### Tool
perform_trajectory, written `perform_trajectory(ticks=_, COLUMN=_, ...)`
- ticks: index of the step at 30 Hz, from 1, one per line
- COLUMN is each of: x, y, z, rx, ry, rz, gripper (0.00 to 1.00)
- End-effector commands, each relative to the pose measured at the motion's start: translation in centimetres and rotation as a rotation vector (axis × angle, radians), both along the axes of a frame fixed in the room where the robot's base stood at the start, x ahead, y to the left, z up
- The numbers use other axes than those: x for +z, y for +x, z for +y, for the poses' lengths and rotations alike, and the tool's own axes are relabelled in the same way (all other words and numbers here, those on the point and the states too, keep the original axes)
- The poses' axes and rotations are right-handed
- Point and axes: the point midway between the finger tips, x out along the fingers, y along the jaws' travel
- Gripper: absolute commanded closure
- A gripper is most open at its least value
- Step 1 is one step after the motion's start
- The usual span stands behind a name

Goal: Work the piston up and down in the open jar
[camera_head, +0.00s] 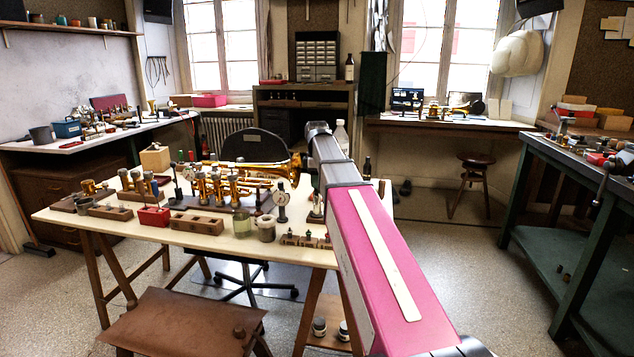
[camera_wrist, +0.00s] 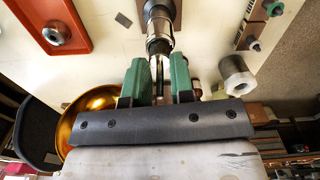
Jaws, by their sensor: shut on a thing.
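In the wrist view my gripper (camera_wrist: 158,68) has its two green fingers close on either side of a thin stem. The stem runs up to a metal cylinder with dark and bright bands (camera_wrist: 159,36), which looks like the piston; its far end is cut off by the top edge. I cannot tell whether it is in a jar. In the head view, a glass jar (camera_head: 243,229) with greenish contents stands near the front edge of the pale table. A darker jar (camera_head: 266,234) stands just right of it. My arm hides much of the table's right end.
A brass horn (camera_head: 250,168) lies along the table's back. Brass valve parts, a red box (camera_head: 153,216), wooden blocks (camera_head: 196,224) and a dial gauge (camera_head: 281,205) crowd the table (camera_head: 85,227). In the wrist view, a red tray (camera_wrist: 84,20) is upper left and a brass bell (camera_wrist: 90,110) lower left.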

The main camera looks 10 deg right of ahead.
Motion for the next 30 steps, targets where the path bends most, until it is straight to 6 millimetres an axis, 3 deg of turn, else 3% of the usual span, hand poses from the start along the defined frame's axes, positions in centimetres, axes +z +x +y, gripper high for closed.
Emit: perform_trajectory(ticks=30, x=4.0, y=0.1, z=0.0, rx=0.000, ry=0.000, rz=-0.001, gripper=1.00)
